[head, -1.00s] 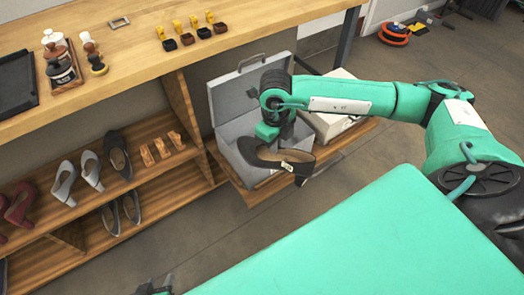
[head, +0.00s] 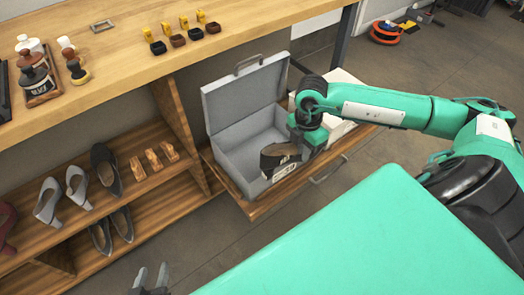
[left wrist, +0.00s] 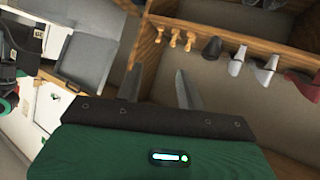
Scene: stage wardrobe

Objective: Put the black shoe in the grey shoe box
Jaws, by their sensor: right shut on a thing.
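The grey shoe box (head: 232,158) stands open on a pulled-out wooden shelf, its lid raised at the back. It also shows in the left wrist view (left wrist: 86,62). My right gripper (head: 297,148) is shut on the black shoe (head: 270,161), at the box's right front side. The shoe overlaps the box's front wall in the picture; I cannot tell whether it touches it. Part of the shoe is hidden by the gripper. My left gripper (head: 151,280) is low at the bottom edge, away from the box. Its fingers stand apart and empty in the left wrist view (left wrist: 160,88).
A white box (head: 338,128) stands right of the grey box, partly behind my right arm. The workbench (head: 130,72) above carries bottles and small trays. Floor in front is clear.

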